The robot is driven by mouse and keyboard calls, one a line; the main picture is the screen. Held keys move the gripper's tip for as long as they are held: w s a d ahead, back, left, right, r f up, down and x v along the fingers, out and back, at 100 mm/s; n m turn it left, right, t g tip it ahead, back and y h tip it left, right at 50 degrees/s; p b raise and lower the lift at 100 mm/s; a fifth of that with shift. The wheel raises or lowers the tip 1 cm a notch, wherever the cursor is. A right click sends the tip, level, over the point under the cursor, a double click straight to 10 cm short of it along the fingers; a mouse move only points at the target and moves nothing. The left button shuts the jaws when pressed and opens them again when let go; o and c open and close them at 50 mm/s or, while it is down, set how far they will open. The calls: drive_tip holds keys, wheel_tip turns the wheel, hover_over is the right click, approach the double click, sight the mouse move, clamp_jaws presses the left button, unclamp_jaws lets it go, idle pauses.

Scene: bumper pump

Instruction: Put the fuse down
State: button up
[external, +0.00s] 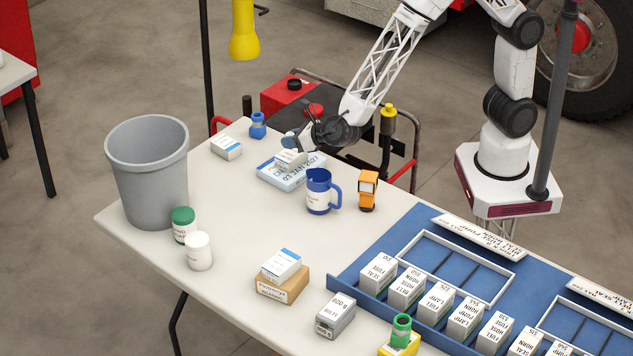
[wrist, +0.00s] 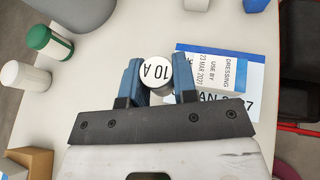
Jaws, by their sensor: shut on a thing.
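The fuse (wrist: 156,73) shows in the wrist view as a short round piece with a white end marked "10 A". My gripper (wrist: 157,80) is shut on it, with one blue finger on each side. In the external view my gripper (external: 296,141) is low over the far edge of the table, beside the blue-and-white packet and small dressing box. The fuse is not clearly visible there. I cannot tell whether the fuse touches the table.
The dressing box (external: 290,160) lies on the packet (external: 277,178), right of the fuse in the wrist view. A blue mug (external: 318,196), orange item (external: 367,192), white-blue box (external: 226,147) and grey bin (external: 150,180) stand around. The table's left-middle (external: 245,215) is clear.

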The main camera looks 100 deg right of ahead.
drive_tip(key=s+d+f, duration=0.1)
drive_tip(key=s+d, duration=0.1)
drive_tip(key=s, duration=3.3)
wheel_tip(320, 180, down, 10)
drive_tip(key=shift+s+d, duration=0.15)
drive_tip(key=shift+d, duration=0.1)
drive_tip(key=shift+r, duration=0.1)
hover_over(354, 186)
drive_tip(key=shift+a+f, duration=0.1)
drive_tip(key=shift+f, duration=0.6)
drive_tip(key=shift+f, duration=0.15)
drive_tip(key=shift+f+h, duration=0.3)
drive_tip(key=shift+f, duration=1.35)
drive_tip(key=shift+f, duration=0.1)
